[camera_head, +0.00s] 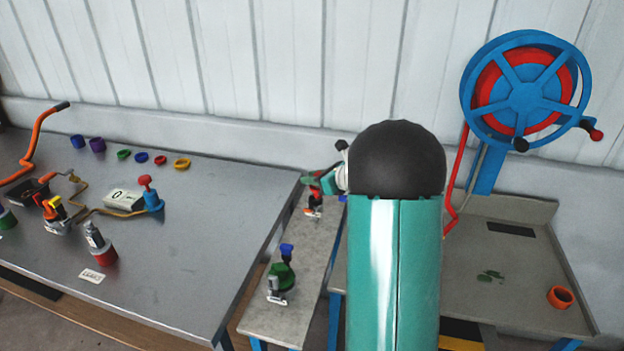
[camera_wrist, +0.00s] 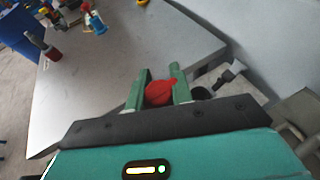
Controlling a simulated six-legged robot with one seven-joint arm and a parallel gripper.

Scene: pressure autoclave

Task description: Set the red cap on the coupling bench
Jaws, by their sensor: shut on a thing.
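My gripper (camera_wrist: 159,72) has its two green fingers closed on the sides of the red cap (camera_wrist: 160,93) in the wrist view. In the head view my gripper (camera_head: 322,181) shows only partly, beside my arm's dark joint, above the far end of a narrow grey bench. This bench, apparently the coupling bench (camera_head: 312,252), stands between two larger tables. A green coupling with a blue top (camera_head: 283,275) stands near its front end. A smaller red and dark fitting (camera_head: 313,203) stands near its far end. I cannot tell whether the cap touches anything below.
The large left table (camera_head: 200,235) holds several coloured rings, a gauge box (camera_head: 124,199) and valve fittings. The right table (camera_head: 520,240) holds an orange ring (camera_head: 560,297). A blue handwheel (camera_head: 525,90) stands behind it. The narrow bench is bare between its fittings.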

